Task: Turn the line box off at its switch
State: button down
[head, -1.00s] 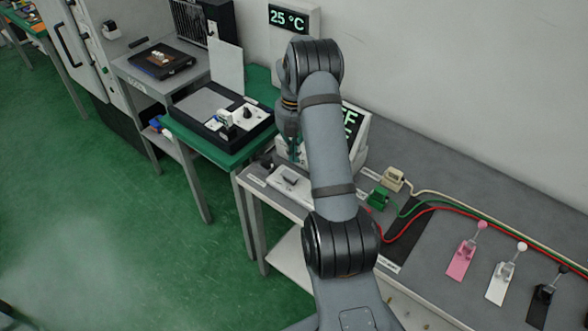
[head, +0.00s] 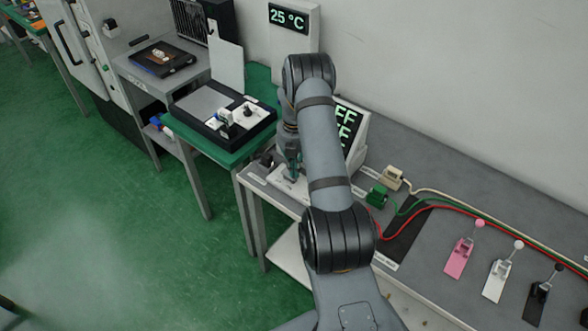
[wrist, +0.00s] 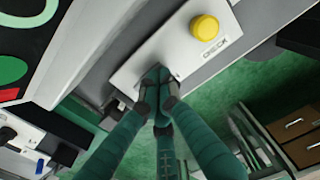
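A white switch plate (head: 276,178) lies on the grey bench under my gripper, partly hidden by my arm. In the wrist view the white plate (wrist: 130,66) fills the top middle, with a round yellow button (wrist: 205,27) at its right end.
Green (head: 377,196) and cream (head: 393,177) plugs with cables sit to the right of my arm. Pink (head: 460,257), white (head: 497,279) and black (head: 537,300) lever fixtures stand farther right. A black tray (head: 212,130) of parts is on the green table at left.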

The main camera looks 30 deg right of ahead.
jog(key=shift+s+f, duration=0.15)
jog(key=shift+w+a+r, duration=0.1)
jog(key=shift+w+a, duration=0.1)
jog(key=shift+w, duration=0.2)
jog(key=shift+w+a+r, duration=0.1)
jog(key=shift+w+a, duration=0.05)
jog(key=shift+w, duration=0.25)
notch_tip(320, 180, up, 14)
jog(key=s+d+p, duration=0.1)
jog(key=s, duration=0.1)
jog(key=shift+s+d, duration=0.15)
jog(key=shift+s, duration=0.2)
jog(key=shift+f, duration=0.25)
